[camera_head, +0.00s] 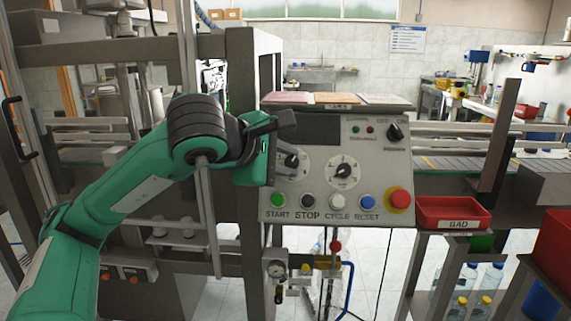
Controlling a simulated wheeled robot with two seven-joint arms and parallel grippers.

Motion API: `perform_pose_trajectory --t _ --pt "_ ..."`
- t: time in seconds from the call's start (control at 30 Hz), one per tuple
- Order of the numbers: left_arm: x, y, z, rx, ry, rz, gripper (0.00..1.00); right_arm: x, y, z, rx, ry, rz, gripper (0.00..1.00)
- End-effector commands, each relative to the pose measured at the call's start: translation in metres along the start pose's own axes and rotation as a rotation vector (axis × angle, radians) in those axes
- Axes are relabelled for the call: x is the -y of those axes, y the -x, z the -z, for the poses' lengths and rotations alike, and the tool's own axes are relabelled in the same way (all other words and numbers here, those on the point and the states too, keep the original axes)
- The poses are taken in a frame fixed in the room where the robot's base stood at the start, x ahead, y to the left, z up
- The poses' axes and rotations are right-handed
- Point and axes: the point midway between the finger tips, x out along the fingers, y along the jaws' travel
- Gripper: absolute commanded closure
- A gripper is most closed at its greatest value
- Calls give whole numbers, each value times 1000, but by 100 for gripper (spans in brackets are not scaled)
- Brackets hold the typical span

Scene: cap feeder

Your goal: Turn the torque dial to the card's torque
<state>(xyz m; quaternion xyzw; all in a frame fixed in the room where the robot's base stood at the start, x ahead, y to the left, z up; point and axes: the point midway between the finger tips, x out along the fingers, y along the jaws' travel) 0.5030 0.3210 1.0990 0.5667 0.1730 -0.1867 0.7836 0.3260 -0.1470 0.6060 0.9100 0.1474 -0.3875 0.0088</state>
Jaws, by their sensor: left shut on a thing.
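A grey control panel (376,203) stands in the middle of the head view. It has two round dials with dark knobs: a left dial (292,161) and a right dial (344,170). I cannot read which one is the torque dial. My left gripper (287,153) reaches in from the left and is shut on the left dial's knob. Its fingers and wrist hide part of that dial and its scale. A pink card (286,97), an orange card (333,98) and a pale card (384,99) lie on the panel's top ledge; their writing is too small to read. My right gripper is not in view.
Below the dials are a green start button (278,200), a stop button (307,201), a cycle button (337,202) and a blue reset button (367,202). A red emergency knob (398,199) sticks out at right. A red BAD tray (453,211) stands further right.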

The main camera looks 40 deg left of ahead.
Motion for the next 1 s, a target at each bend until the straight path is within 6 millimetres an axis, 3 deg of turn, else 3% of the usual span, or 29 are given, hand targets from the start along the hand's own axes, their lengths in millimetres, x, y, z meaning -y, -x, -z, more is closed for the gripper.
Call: perform_pose_trajectory --t 0.43,0.47,0.57,0.87,1.0 --pt "0 0 0 -1 3 -1 99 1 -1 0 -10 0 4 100" --pt "0 0 0 -1 3 -1 74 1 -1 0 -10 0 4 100" --pt "0 0 0 -1 3 -1 54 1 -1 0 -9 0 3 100" --pt "0 1 0 -1 3 -2 54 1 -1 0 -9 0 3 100" --pt "-1 13 0 0 3 -6 54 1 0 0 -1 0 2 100"
